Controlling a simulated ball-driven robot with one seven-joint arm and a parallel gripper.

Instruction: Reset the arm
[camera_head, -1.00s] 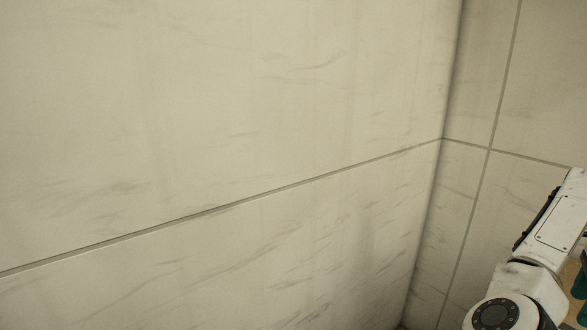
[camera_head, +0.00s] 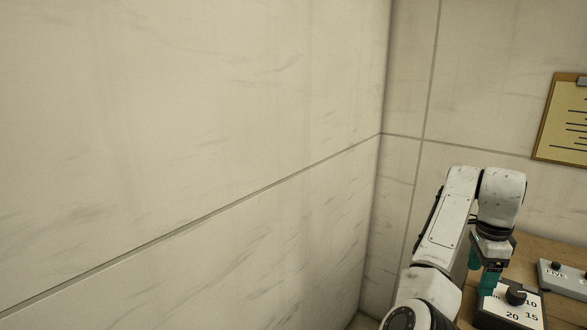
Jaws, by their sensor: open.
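My white arm stands at the lower right of the head view, bent at the elbow with its end link pointing down. My gripper (camera_head: 483,275) hangs at its end, with a dark body and teal fingers, open. No held thing shows between the fingers. The fingertips are over or just behind a white dial box (camera_head: 510,312) on the table; I cannot tell whether they touch it. The box has a black knob and the numbers 10, 15 and 20.
A wooden table (camera_head: 545,249) fills the lower right corner. A grey box (camera_head: 566,279) with dark knobs sits on it at the right edge, cut off. A clipboard (camera_head: 563,120) with a lined sheet hangs on the right wall. Bare tiled wall (camera_head: 190,130) fills the left.

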